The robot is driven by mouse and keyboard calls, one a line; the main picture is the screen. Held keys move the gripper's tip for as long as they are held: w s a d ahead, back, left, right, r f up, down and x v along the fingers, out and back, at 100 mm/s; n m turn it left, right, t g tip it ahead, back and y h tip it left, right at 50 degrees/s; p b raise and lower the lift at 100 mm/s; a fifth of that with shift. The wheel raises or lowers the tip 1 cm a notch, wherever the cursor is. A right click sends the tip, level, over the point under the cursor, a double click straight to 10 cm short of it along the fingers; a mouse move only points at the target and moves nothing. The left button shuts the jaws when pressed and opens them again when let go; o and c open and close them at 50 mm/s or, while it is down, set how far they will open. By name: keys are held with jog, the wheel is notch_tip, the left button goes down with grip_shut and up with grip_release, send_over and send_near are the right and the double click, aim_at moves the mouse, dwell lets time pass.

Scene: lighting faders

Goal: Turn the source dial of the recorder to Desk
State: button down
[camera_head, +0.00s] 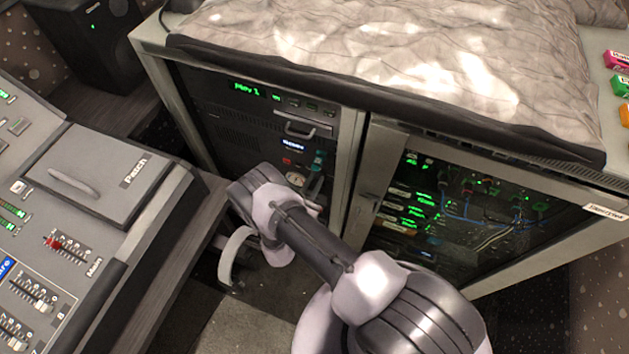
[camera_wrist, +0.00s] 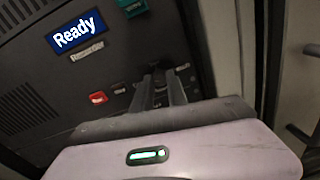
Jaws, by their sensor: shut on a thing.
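The recorder (camera_head: 300,156) is a dark panel in the left rack bay. In the wrist view its blue display (camera_wrist: 77,33) reads Ready, with a red button (camera_wrist: 98,98) below. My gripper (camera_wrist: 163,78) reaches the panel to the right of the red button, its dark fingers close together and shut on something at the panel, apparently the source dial. The fingers cover the dial, so its pointer and the setting it shows are hidden. Small labels beside the fingertips are too blurred to read. In the head view my arm hides much of the area around the gripper.
A green-lit unit (camera_head: 248,90) showing Play 1 sits above the recorder. The right bay (camera_head: 470,205) holds patch cables behind dark glass. A pale frame post (camera_head: 350,160) stands close to the right of the recorder. The mixing desk (camera_head: 110,195) edges in from the left.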

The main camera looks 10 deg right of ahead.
jog(key=shift+n, duration=2.3)
jog(key=c, duration=1.3)
grip_release()
jog(key=shift+s, duration=0.1)
